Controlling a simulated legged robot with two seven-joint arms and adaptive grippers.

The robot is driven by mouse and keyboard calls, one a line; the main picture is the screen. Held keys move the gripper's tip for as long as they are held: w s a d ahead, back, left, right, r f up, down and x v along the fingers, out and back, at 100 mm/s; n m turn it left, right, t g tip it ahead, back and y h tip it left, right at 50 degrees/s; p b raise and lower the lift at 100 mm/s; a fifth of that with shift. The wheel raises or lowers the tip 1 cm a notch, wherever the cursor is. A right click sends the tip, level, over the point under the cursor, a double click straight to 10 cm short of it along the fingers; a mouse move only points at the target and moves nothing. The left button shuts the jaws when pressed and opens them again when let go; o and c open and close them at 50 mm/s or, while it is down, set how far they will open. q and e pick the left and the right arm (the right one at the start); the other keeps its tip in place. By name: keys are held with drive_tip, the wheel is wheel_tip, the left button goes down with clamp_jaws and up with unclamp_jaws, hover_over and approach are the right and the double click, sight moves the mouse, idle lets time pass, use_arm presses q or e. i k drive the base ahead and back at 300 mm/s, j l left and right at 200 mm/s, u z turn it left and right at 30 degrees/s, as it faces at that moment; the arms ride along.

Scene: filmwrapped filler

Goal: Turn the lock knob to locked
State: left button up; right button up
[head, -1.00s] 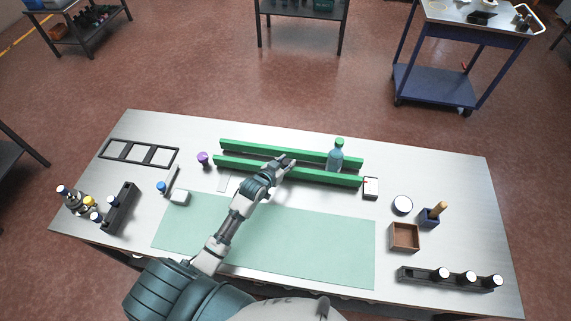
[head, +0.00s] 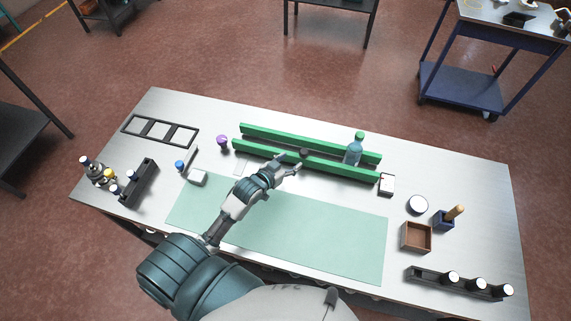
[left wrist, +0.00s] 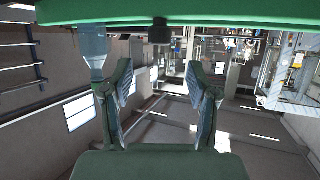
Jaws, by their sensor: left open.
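Two long green rails lie along the back of the table, and I take the dark round piece (head: 305,153) at the front rail (head: 340,171) to be the lock knob. In the left wrist view a black knob (left wrist: 160,32) sticks out from a green bar (left wrist: 230,14), in line with the gap between my fingers. My left gripper (head: 297,168) is just in front of the front rail, close to the knob. Its two fingers (left wrist: 160,78) are spread, with nothing between them. I cannot read the knob's setting. My right gripper is out of view.
A blue bottle with a green cap (head: 354,150) stands at the rails, right of the knob. A small white-and-black box (head: 387,184) is by the rail's right end. A purple-topped item (head: 222,142) stands left.

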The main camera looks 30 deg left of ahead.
sight(221, 139)
drive_tip(key=k+j, duration=0.15)
drive_tip(key=k, duration=0.6)
drive_tip(key=k+j, duration=0.15)
drive_tip(key=k, duration=0.6)
